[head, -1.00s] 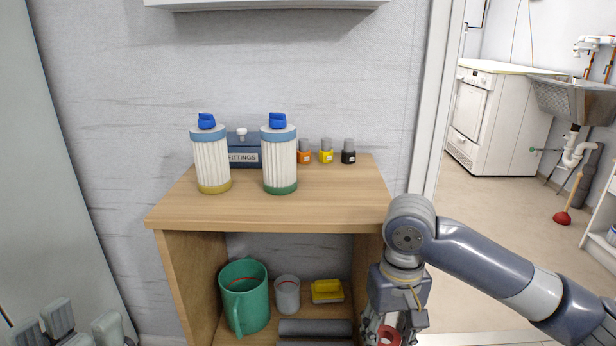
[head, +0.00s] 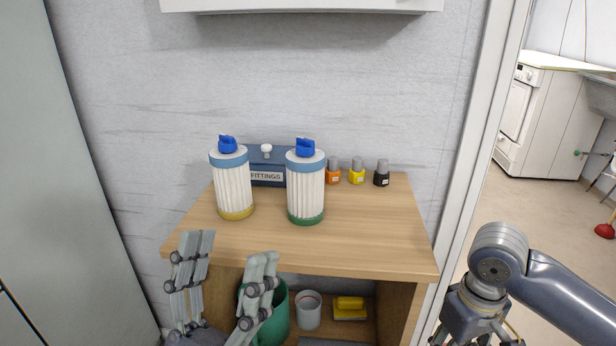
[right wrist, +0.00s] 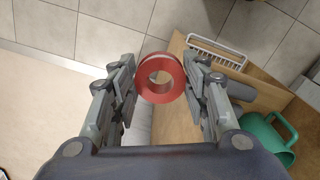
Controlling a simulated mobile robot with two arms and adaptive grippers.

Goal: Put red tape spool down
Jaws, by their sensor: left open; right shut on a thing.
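The red tape spool (right wrist: 161,78) is a ring with an open middle. In the right wrist view it sits between the fingertips of my right gripper (right wrist: 160,82), which is shut on it. In the head view the right gripper is at the bottom right, beside the shelf unit, with its fingers cut off by the frame edge, and the spool is not visible there. My left gripper (head: 222,285) is open and empty, in front of the wooden shelf unit (head: 350,245) at its left front edge.
On the top stand two white filter cartridges (head: 233,187) (head: 305,190), a blue fittings box (head: 268,178) and small orange, yellow and black bottles (head: 357,176). The lower shelf holds a green mug (head: 277,318), a grey cup (head: 308,312) and a yellow item (head: 349,308). The top's front right is clear.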

